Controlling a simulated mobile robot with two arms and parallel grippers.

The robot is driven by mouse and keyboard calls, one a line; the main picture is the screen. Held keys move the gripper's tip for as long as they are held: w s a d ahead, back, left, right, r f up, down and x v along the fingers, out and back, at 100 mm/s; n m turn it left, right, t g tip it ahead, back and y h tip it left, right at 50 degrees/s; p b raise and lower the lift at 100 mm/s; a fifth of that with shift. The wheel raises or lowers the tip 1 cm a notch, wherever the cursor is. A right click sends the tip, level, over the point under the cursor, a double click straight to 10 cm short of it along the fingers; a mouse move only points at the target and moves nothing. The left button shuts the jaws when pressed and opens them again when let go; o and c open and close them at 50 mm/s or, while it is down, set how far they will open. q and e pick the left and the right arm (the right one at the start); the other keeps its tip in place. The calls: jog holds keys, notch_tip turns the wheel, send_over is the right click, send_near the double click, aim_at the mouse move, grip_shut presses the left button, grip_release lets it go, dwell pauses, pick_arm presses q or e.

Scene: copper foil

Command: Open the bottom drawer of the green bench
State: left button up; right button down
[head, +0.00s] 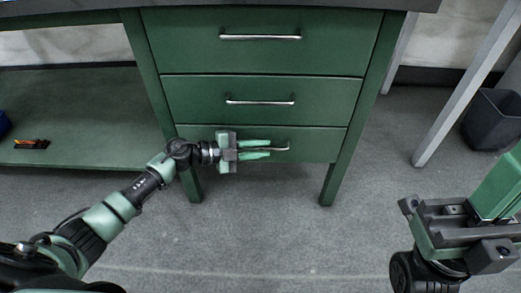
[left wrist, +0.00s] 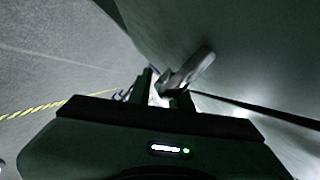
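The green bench (head: 175,100) stands ahead with a stack of three drawers. The bottom drawer (head: 310,140) looks flush with the bench front. Its metal handle (head: 281,149) shows at its right end; the left part is hidden by my left gripper (head: 268,149). My left gripper reaches in from the left, with its two fingers apart, one above and one below the handle bar. In the left wrist view, the handle (left wrist: 193,68) appears as a pale bar at the fingertips (left wrist: 160,88); contact is unclear. My right gripper (head: 460,225) is at the lower right, away from the bench; its fingers are unclear.
The middle drawer (head: 200,100) and top drawer (head: 200,45) above are shut. An open green shelf (head: 80,100) is at the left, with a small orange and black item (head: 32,144). A dark bin (head: 493,120) and a grey leg (head: 465,85) stand at the right. The floor in front is clear.

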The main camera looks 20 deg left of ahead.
pick_arm(q)
grip_shut()
dwell(1.4)
